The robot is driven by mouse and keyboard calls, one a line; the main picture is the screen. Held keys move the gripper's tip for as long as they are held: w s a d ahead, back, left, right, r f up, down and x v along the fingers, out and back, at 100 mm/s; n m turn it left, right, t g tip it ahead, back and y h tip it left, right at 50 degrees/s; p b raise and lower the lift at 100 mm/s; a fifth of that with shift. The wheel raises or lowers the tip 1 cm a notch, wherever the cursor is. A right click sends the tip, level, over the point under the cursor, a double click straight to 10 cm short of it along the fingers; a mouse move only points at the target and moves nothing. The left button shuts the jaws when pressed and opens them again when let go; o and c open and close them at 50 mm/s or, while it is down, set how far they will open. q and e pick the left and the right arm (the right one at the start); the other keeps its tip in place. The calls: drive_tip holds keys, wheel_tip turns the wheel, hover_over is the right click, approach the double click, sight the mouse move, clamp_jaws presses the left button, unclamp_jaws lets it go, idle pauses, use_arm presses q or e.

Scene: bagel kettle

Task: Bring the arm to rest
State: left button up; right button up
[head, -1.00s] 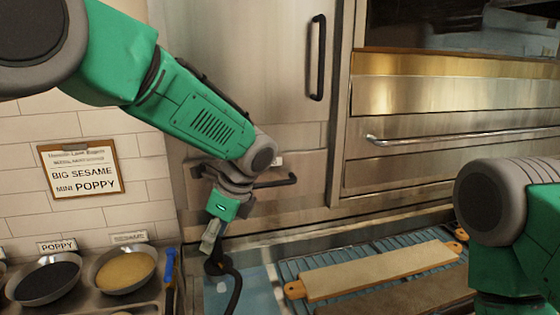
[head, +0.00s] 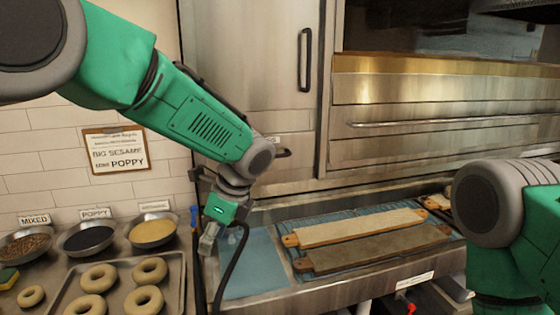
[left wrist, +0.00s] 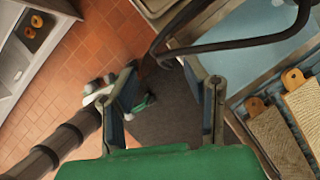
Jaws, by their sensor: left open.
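My left arm (head: 205,125), green and grey, comes in from the upper left and hangs down over the counter. Its gripper (head: 208,242) points down beside a blue surface, with a black cable looping next to it. In the left wrist view, the gripper (left wrist: 162,80) has its two fingers apart with nothing between them. Below them are a dark mat and the tiled floor. My right arm (head: 510,225) shows only in part at the right edge, and its gripper is outside the view.
A tray (head: 178,285) of bagels stands at lower left, below bowls of mixed topping (head: 25,245), poppy (head: 87,238) and sesame (head: 153,231). Two long boards, one pale (head: 350,228) and one darker (head: 375,247), lie on a blue rack. Steel doors and an oven stand behind.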

use_arm(q)
drive_tip(key=s+a+f+n+g+h+b, duration=0.1)
drive_tip(key=s+a+f+n+h+b, duration=0.15)
drive_tip(key=s+f, duration=0.6)
drive_tip(key=s+a+f+n+h+b, duration=0.1)
drive_tip(key=s+f+n+b, duration=0.2)
drive_tip(key=f, duration=1.1)
drive_tip(key=s+a+f+n+g+h+b, duration=0.15)
drive_tip(key=s+f+n, duration=0.35)
drive_tip(key=f, duration=0.6)
drive_tip(key=s+a+f+n+t+b, duration=0.1)
drive_tip(key=s+a+f+n, duration=0.3)
drive_tip(key=s, duration=0.5)
drive_tip(key=s+a+f+n+t+b, duration=0.1)
drive_tip(key=s+a+f+n+b, duration=0.3)
drive_tip(key=s, duration=0.6)
drive_tip(key=shift+s+a+f+n+y, duration=0.3)
drive_tip(key=shift+a+f+n, duration=0.4)
drive_tip(key=shift+a, duration=0.25)
drive_tip(key=shift+r, duration=0.1)
drive_tip(key=shift+w, duration=0.15)
